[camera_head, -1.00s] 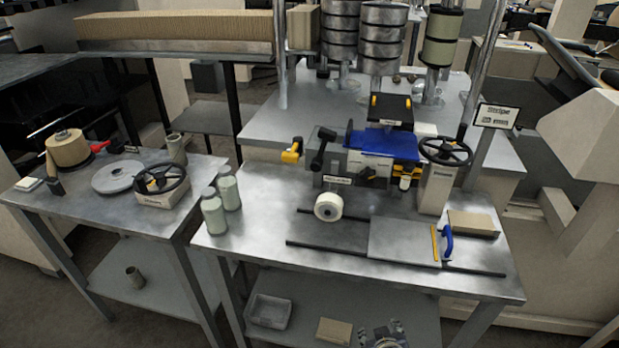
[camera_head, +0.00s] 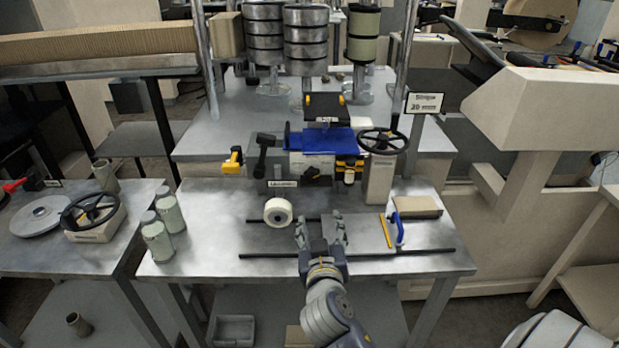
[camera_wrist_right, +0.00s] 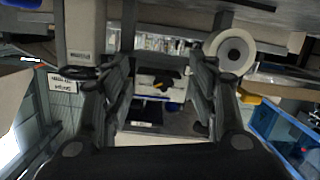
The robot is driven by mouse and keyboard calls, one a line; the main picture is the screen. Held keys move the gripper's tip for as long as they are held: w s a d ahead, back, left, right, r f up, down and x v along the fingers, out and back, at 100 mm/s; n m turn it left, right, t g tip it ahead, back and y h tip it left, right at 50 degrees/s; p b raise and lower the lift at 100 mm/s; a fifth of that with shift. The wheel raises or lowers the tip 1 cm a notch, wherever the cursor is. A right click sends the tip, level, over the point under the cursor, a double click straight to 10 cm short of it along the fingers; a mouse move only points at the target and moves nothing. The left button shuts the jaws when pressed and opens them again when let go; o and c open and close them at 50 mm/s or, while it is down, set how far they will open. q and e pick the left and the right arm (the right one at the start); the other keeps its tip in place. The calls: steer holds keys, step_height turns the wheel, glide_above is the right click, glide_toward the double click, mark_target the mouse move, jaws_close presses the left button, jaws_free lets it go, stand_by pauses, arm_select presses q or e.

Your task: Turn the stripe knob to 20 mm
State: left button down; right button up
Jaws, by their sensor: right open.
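A black knob or lever (camera_head: 311,173) sits low on the front of the machine with the blue top (camera_head: 322,140); I cannot tell its setting. It appears to be the dark shape on the pale block in the right wrist view (camera_wrist_right: 162,84). A black handwheel (camera_head: 383,141) stands on a pale pedestal (camera_head: 380,182) to its right. A sign (camera_head: 424,103) behind reads Stripe with a blurred number, apparently 20 mm. My right gripper (camera_head: 320,232) is open and empty over the table front, short of the machine. My left gripper is out of view.
A white roll (camera_head: 278,212) is left of my right gripper. A blue handle (camera_head: 398,229), a yellow strip (camera_head: 385,231) and a brown block (camera_head: 417,206) lie right of it. Dark rails (camera_head: 410,251) cross the table. Grey-green bottles (camera_head: 157,240) stand at the left edge.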

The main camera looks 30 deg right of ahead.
steer(key=t, duration=0.2)
glide_toward(312, 177)
steer(key=shift+h, duration=0.4)
steer(key=p+x, duration=0.3)
steer(key=x, duration=0.5)
steer(key=shift+w+a, duration=0.1)
steer(key=shift+w, duration=0.25)
steer(key=shift+w+d+f, duration=0.1)
steer(key=shift+w+d, duration=0.25)
steer(key=shift+w, duration=0.1)
steer(key=c, duration=1.1)
